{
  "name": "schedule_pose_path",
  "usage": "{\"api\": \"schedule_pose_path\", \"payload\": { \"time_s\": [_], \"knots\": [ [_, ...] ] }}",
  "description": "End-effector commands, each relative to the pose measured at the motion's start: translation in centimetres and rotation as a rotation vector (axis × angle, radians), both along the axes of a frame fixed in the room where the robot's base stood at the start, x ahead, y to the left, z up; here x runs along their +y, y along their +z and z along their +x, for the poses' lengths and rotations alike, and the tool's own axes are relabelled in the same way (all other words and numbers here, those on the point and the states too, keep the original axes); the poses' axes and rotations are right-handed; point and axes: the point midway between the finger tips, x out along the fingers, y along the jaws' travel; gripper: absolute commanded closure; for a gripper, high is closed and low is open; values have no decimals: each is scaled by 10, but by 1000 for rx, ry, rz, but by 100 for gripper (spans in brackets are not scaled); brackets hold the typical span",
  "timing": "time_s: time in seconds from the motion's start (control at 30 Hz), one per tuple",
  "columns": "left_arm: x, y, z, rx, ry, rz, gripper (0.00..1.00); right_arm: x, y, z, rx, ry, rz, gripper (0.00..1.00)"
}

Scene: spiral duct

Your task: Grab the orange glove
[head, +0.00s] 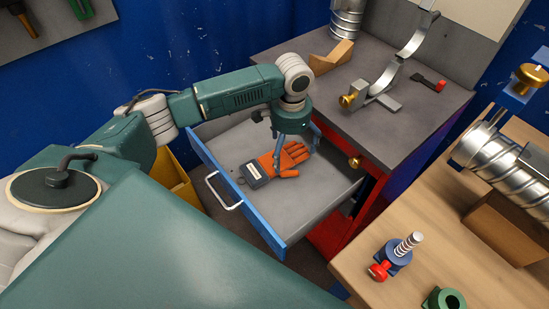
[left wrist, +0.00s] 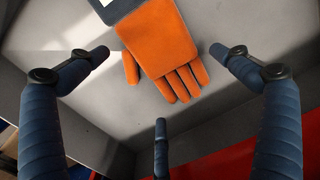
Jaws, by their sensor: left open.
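The orange glove (head: 282,159) lies flat in the open drawer (head: 325,181), with a dark grey cuff that bears a pale label. In the left wrist view the glove (left wrist: 159,40) is at the top middle, its fingers pointing down the picture. My left gripper (head: 293,148) is over the drawer, above the glove, fingers pointing down. In the left wrist view its blue fingers (left wrist: 160,80) are spread wide, with the glove between and beyond them, and nothing is held. I cannot tell the exact height above the glove. My right gripper is not in view.
The drawer's blue front with a metal handle (head: 222,192) faces left. Its walls surround the glove. A grey bench top (head: 350,115) behind holds a wooden block (head: 330,60) and a metal bracket (head: 385,88). A wooden table (head: 440,220) with a spiral duct (head: 510,160) stands at right.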

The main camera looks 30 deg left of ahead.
Motion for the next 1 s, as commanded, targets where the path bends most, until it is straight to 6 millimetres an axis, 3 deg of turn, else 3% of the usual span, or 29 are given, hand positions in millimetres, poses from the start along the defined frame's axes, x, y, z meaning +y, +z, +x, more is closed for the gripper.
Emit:
{"api": "schedule_pose_path", "payload": {
  "time_s": [0.2,0.47,0.5,0.67,1.0],
  "knots": [
    [1,-30,0,0,1,1,0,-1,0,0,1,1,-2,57],
    [0,-35,0,0,0,1,0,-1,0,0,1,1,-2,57],
    [0,-35,0,0,0,1,2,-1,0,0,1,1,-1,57],
    [0,-34,0,0,0,1,34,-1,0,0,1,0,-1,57],
    [0,-35,-1,1,0,0,38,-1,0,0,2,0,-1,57]
  ]
}}
